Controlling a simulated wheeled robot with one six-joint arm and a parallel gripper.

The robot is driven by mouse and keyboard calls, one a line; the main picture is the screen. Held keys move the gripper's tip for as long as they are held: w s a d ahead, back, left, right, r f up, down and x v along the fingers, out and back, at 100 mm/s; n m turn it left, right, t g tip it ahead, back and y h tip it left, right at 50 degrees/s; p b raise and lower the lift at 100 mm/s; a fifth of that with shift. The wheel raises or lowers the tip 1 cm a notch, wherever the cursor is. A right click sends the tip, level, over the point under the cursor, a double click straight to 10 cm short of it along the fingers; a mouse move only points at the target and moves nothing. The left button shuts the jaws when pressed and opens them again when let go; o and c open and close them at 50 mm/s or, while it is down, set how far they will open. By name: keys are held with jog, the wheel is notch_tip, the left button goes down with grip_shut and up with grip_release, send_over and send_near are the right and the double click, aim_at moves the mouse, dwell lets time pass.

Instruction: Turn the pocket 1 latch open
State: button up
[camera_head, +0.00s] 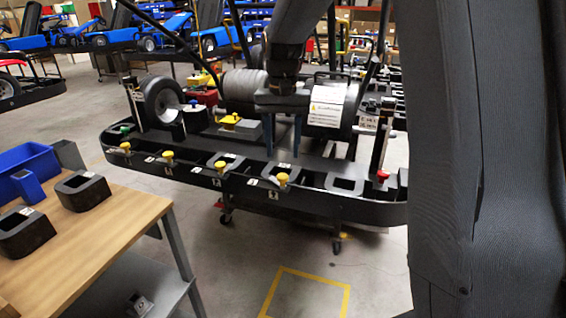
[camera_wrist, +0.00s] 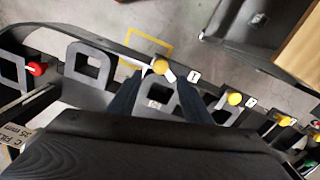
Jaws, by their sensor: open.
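The black stand has a row of yellow-knobbed latches along its front rail (camera_head: 235,188). Small white number labels sit beside them, too small to read surely in the head view. The nearest latch (camera_head: 282,180) is at the right end of the row; in the wrist view its round yellow knob (camera_wrist: 161,66) sits by a label (camera_wrist: 194,76) that seems to read 1. My gripper (camera_head: 284,154) points down over the stand, open and empty. In the wrist view its two dark blue fingers (camera_wrist: 160,76) appear on either side of that knob. Contact cannot be told.
Other yellow latches (camera_head: 168,155) line the rail to the left. A red knob (camera_head: 383,174) is on a post at right. A motor-like cylinder (camera_head: 327,105) and wheel (camera_head: 160,101) stand behind. A wooden table (camera_head: 120,215) with black blocks is at front left.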

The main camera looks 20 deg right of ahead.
aim_at(283, 176)
notch_tip(283, 176, down, 8)
jog(key=shift+r+p, duration=0.2)
jog(key=shift+p, duration=0.2)
jog(key=shift+c, duration=0.3)
jog(key=c, duration=1)
